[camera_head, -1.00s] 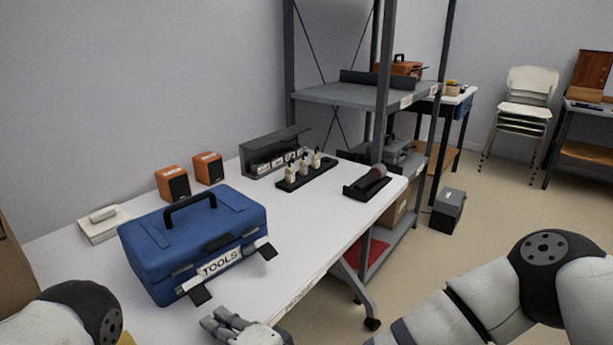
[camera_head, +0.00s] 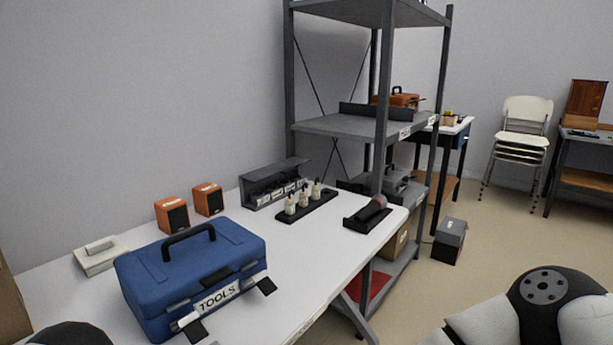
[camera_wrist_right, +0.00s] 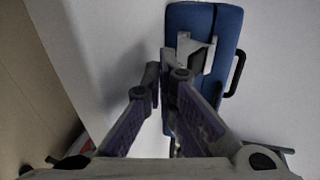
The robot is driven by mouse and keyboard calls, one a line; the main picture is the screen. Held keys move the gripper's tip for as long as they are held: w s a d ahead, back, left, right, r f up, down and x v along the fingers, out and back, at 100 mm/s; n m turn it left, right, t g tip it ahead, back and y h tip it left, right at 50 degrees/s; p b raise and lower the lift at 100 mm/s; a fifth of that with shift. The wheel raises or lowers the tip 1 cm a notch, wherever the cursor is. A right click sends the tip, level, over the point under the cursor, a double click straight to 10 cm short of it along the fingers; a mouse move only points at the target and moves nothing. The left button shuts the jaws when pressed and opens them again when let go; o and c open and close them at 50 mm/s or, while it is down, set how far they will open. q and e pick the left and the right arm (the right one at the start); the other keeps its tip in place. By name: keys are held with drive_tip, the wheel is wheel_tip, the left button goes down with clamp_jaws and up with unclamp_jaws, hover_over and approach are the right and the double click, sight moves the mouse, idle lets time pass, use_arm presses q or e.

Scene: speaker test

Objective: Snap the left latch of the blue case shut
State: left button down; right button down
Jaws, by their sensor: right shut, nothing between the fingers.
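The blue case (camera_head: 150,300) stands on the white table, lid down, with a dark handle on top and a "TOOLS" label in front. Its left latch (camera_head: 195,329) and right latch (camera_head: 267,286) both stick out from the front, flipped open. In the right wrist view the case (camera_wrist_right: 228,50) shows at the upper right with one pale latch (camera_wrist_right: 197,52) standing out; I cannot tell which latch. My right gripper (camera_wrist_right: 166,78) is shut and empty, its fingertips just below and left of that latch in the picture; contact is unclear. My left gripper is out of view.
Two orange speakers (camera_head: 172,215), a bottle rack (camera_head: 303,205), a grey bin (camera_head: 273,185) and a pale box (camera_head: 100,256) stand behind the case. A black holder (camera_head: 367,217) is at the table's right end, by a grey shelf (camera_head: 352,125). The table's middle is clear.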

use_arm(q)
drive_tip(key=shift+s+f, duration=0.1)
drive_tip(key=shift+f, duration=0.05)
use_arm(e)
drive_tip(key=shift+w+a+r, duration=0.4)
drive_tip(key=shift+w+a, duration=0.35)
drive_tip(key=shift+a, duration=0.05)
idle(0.7)
idle(0.4)
